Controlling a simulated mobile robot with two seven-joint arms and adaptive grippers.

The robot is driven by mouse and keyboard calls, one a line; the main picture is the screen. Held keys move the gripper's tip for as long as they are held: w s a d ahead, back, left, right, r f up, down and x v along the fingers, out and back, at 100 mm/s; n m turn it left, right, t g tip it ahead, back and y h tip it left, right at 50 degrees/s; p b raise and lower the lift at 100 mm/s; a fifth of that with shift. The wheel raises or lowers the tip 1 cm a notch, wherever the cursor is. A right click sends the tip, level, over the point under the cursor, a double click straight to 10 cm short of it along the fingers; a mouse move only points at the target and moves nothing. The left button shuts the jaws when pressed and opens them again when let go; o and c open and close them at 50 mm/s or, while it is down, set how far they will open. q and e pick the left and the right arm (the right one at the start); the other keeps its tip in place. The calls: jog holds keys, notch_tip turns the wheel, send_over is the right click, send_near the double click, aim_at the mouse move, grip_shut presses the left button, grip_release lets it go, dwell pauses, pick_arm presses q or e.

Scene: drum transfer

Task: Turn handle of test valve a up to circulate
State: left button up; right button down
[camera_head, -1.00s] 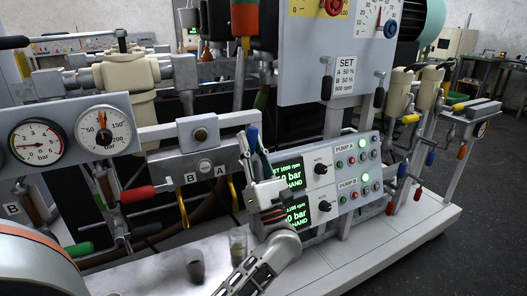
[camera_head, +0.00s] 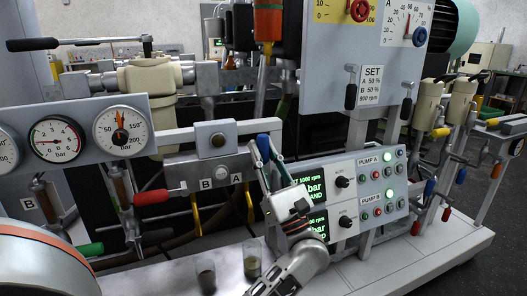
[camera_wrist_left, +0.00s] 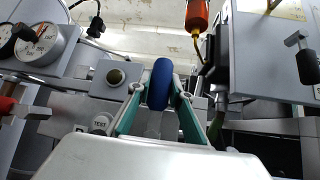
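The blue handle (camera_head: 263,147), which I take for test valve A's, stands at the right end of the grey test block (camera_head: 205,163) marked B and A. It points up and leans slightly left. My left gripper (camera_head: 270,163) is at this handle, coming from below right. In the left wrist view the blue handle (camera_wrist_left: 160,84) stands between the two teal-padded fingers (camera_wrist_left: 160,98), which appear closed against its sides. The contact is partly hidden. A red handle (camera_head: 146,194) lies to the left at the B side. My right gripper is out of view.
The pump panel (camera_head: 367,187) with green displays and lit buttons is close to the right of my left gripper. Gauges (camera_head: 122,131) are at left. Two small cups (camera_head: 252,258) stand on the bench below. Yellow hooked parts (camera_head: 250,208) hang under the block.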

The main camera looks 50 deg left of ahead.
pick_arm(q)
jog(key=o, duration=0.3)
jog(key=shift+s+g, duration=0.1)
jog(key=shift+g, duration=0.2)
jog(key=shift+o, duration=0.2)
jog(key=v, duration=1.2)
